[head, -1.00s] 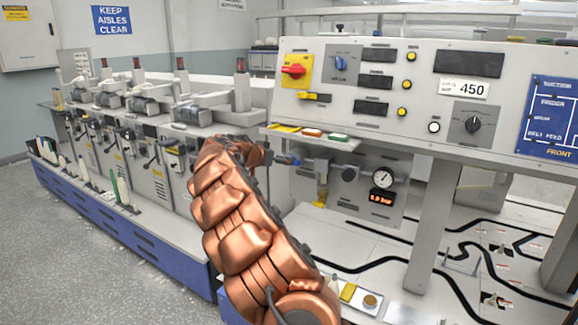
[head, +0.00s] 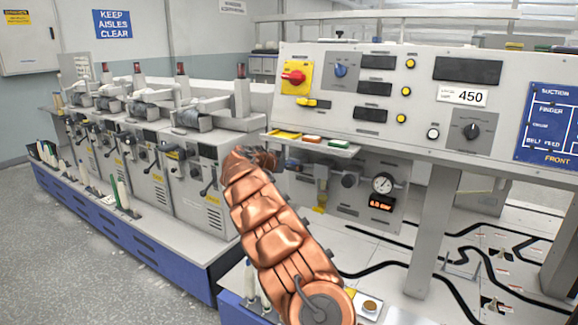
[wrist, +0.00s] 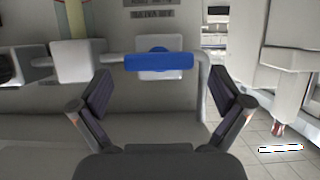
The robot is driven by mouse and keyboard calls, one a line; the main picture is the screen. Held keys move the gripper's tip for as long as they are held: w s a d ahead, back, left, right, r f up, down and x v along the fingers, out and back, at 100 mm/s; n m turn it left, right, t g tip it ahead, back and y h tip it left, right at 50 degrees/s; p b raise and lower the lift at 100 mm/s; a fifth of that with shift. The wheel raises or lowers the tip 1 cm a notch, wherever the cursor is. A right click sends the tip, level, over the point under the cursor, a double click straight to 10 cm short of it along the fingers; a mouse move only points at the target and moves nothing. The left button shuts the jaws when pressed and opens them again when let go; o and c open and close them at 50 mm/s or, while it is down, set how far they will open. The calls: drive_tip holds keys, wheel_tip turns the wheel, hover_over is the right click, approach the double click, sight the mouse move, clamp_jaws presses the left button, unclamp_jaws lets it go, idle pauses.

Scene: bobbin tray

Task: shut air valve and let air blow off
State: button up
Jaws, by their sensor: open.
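The blue air valve handle (wrist: 158,62) lies crosswise in the wrist view, on a light grey fitting. My gripper (wrist: 159,80) is open, with one finger to either side and the handle just beyond and between the fingertips. I see no contact. In the head view my copper-coloured arm reaches up to the panel's left end, and the gripper and most of the valve are hidden there. A round pressure gauge (head: 383,183) sits to the right, above a red-lit display (head: 381,203) that seems to read 6.0 bar.
A shelf with coloured trays (head: 312,141) juts out just above my gripper. A row of grey machine units (head: 150,180) stands to the left.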

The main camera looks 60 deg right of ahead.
drive_tip(key=shift+d+f, duration=0.25)
drive_tip(key=shift+d, duration=0.2)
drive_tip(key=shift+c, duration=0.3)
drive_tip(key=c, duration=1.1)
drive_tip(key=shift+f+b, duration=0.1)
drive_tip(key=shift+b, duration=0.25)
